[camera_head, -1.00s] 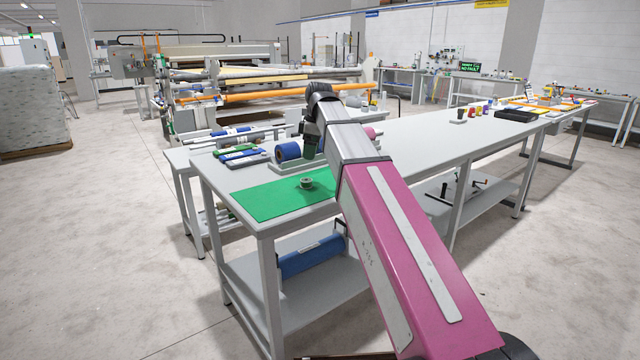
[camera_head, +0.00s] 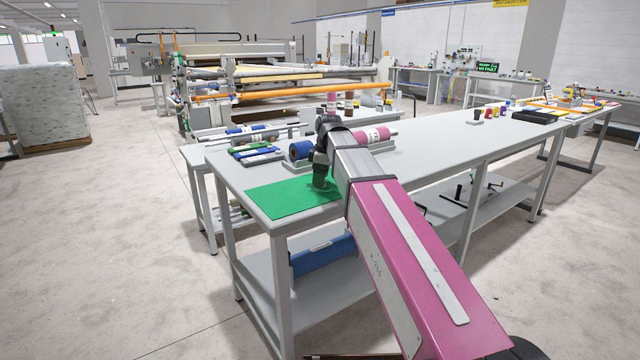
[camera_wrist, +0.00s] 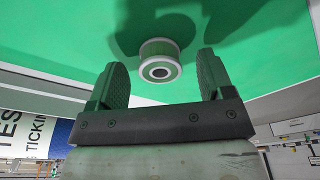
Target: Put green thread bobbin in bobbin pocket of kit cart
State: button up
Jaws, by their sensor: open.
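The green thread bobbin (camera_wrist: 159,62) has pale rims and a hollow core. In the wrist view it sits on the green mat (camera_wrist: 60,35), just ahead of my gripper (camera_wrist: 163,75) and between the lines of its two fingers. The fingers are open and apart from it on both sides. In the head view my gripper (camera_head: 320,186) points down over the right part of the green mat (camera_head: 280,200), and the arm hides the bobbin there. I cannot make out the kit cart or its bobbin pocket.
The mat lies at the near end of a long grey table (camera_head: 425,160). Blue and green pieces (camera_head: 254,151) lie at the left edge. Small jars (camera_head: 490,110) stand farther along.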

jog(key=shift+f, duration=0.4)
jog(key=c, duration=1.1)
jog(key=shift+o, duration=0.2)
jog(key=shift+r, duration=0.1)
